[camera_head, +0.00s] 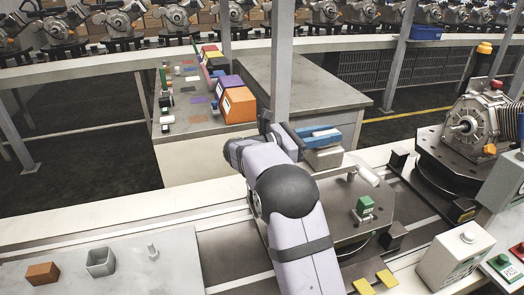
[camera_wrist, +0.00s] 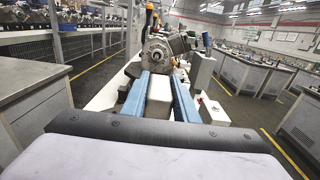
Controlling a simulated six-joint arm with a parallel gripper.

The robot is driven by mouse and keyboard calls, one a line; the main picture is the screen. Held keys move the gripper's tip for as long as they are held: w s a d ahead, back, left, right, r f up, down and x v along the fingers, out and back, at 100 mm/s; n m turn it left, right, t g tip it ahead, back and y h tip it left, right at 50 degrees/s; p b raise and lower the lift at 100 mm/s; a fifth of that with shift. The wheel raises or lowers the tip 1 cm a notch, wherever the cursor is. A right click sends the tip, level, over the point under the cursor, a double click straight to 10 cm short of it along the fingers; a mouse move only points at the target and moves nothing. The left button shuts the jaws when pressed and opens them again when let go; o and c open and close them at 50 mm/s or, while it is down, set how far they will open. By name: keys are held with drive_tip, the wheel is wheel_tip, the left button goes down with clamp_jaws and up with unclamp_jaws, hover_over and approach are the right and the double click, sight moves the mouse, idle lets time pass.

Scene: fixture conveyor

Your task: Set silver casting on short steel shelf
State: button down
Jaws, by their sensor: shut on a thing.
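My gripper (camera_head: 318,141) has blue fingers and is shut on a pale silver block, which I take to be the silver casting (camera_head: 324,158). In the wrist view the casting (camera_wrist: 159,97) sits between the two blue fingers. A grey steel-topped bench (camera_head: 300,80) with a bare top stands behind the gripper, beyond a post. I cannot tell whether this is the short steel shelf.
A grey upright post (camera_head: 281,65) stands close behind my gripper. A bench to the left holds coloured bins (camera_head: 238,105). A motor housing (camera_head: 478,125) stands on a fixture at right. A green block (camera_head: 365,206) and a white cylinder (camera_head: 366,175) are near the gripper.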

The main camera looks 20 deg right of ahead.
drive_tip(key=w+a+f+n+t+y+b, duration=0.15)
drive_tip(key=a+n+t, duration=0.3)
drive_tip(key=a, duration=1.25)
drive_tip(key=w+a+f+n+t+y, duration=0.1)
drive_tip(key=w+a+n+t+y, duration=0.35)
drive_tip(key=a, duration=1.25)
drive_tip(key=s+a+f+n+t+y+b, duration=0.1)
drive_tip(key=s+a+f+n+t+y, duration=0.2)
drive_tip(key=s+a, duration=0.85)
drive_tip(key=s+a+f+n+t+y+b, duration=0.1)
drive_tip(key=s+a+f+n+t+y, duration=0.15)
drive_tip(key=s+a+f+t, duration=0.8)
drive_tip(key=s+d+g, duration=0.1)
drive_tip(key=g, duration=0.1)
drive_tip(key=s+d+f+g, duration=0.1)
drive_tip(key=g, duration=0.1)
drive_tip(key=s+d+m+g, duration=0.1)
drive_tip(key=g, duration=0.1)
drive_tip(key=shift+s+d+f, duration=0.1)
drive_tip(key=shift+s+f, duration=0.2)
wheel_tip(320, 180, down, 7)
drive_tip(key=b, duration=0.3)
